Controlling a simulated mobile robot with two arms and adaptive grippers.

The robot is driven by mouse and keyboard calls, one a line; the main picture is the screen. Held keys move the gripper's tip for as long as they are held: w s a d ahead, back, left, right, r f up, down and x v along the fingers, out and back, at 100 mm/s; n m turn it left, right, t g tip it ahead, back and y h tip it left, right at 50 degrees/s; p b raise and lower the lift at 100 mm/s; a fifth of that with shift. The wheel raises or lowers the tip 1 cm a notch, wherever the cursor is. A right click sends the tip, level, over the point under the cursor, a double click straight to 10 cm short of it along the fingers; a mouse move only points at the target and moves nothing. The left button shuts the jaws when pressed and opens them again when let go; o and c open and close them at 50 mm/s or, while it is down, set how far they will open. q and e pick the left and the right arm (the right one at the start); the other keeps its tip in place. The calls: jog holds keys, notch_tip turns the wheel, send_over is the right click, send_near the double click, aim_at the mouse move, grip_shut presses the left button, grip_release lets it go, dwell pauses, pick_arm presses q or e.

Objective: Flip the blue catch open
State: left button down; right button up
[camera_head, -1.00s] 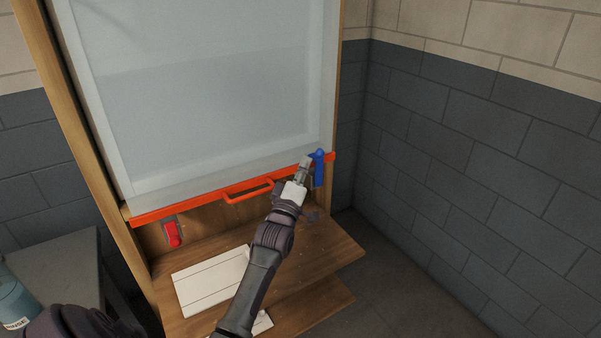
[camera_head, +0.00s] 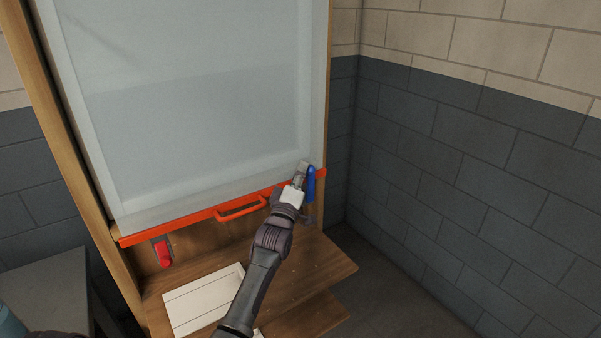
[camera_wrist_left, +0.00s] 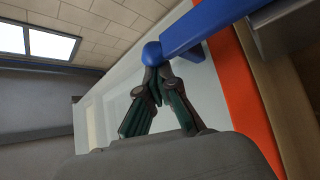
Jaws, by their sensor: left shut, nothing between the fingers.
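The blue catch (camera_head: 311,184) is at the right end of the orange bar (camera_head: 185,222) along the bottom of the glazed sash. In the left wrist view, the blue catch (camera_wrist_left: 200,25) shows as an angled arm ending in a round knob. My left gripper (camera_head: 303,167) is shut and empty, just left of the catch's upper part in the head view. In the left wrist view, the closed fingertips (camera_wrist_left: 152,72) are right by the knob. I cannot tell whether they touch it. The gripper partly covers the catch in the head view. My right gripper is not in view.
An orange handle (camera_head: 241,208) sticks out from the bar. A red switch (camera_head: 163,253) is below it at the left. White panels (camera_head: 203,298) lie on the wooden shelf (camera_head: 315,268). A block wall (camera_head: 450,160) stands to the right, with open floor between.

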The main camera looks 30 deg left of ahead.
pick_arm(q)
jog(key=s+d+f+m+t+h+b, duration=0.3)
jog(key=d+m+h+b, duration=0.4)
jog(key=m+b, duration=0.3)
jog(key=shift+f+m+t+h+b, duration=0.25)
jog(key=shift+m+t+h+b, duration=0.1)
jog(key=shift+m+t+h, duration=0.4)
jog(key=v, duration=1.2)
